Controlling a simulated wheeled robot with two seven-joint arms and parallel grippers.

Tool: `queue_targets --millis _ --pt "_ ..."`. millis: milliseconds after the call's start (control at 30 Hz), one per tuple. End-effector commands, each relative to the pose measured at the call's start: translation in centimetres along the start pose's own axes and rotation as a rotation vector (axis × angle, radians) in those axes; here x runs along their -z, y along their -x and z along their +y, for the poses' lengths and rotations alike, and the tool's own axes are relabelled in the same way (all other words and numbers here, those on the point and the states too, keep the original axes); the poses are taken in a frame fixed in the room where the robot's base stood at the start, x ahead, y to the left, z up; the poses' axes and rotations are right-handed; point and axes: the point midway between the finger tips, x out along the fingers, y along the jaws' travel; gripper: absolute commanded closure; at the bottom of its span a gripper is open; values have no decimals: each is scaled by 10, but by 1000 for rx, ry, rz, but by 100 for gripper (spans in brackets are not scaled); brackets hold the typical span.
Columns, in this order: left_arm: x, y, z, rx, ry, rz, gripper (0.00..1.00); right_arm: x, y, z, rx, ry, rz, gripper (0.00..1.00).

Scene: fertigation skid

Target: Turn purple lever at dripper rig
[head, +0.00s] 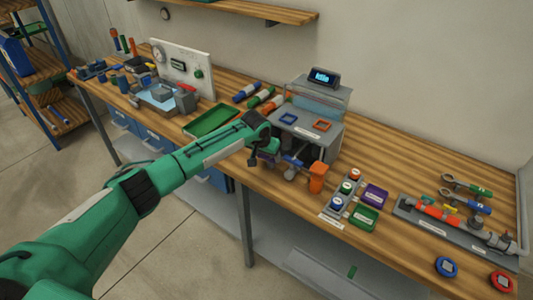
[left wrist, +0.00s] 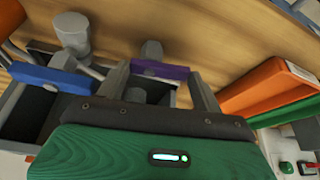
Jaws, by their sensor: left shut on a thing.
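The dripper rig (head: 325,143) is a grey box with a clear upper tank and a lit display, standing on the wooden bench in the head view. The purple lever (left wrist: 160,70) lies between the two fingers of my left gripper (left wrist: 162,88) in the left wrist view. The gripper is shut on it. In the head view my left gripper (head: 278,158) is at the rig's front left, and it hides most of the lever. A blue lever (left wrist: 58,76) is beside it; it also shows in the head view (head: 292,161). My right gripper is out of view.
An orange cup (head: 317,176) stands close to the rig's front right. A green tray (head: 212,121) lies left of the rig. Coloured buttons and small trays (head: 374,194) sit right, before a pipe assembly (head: 440,218).

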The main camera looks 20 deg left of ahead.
Motion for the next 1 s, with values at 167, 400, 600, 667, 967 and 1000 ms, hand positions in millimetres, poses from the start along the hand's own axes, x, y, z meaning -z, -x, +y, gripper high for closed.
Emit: queue_targets --millis 167,400,600,667,967,1000 --pt "2 0 -2 -45 -104 0 55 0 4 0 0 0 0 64" --pt "3 0 -2 -72 -172 2 55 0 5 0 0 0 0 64" --pt "3 0 -2 -72 -175 3 55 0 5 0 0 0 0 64" --pt "3 0 -2 -72 -175 3 55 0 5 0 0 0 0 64" --pt "3 -1 -2 -71 -174 2 24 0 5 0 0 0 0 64" --pt "3 0 -2 -71 -174 2 24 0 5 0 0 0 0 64"
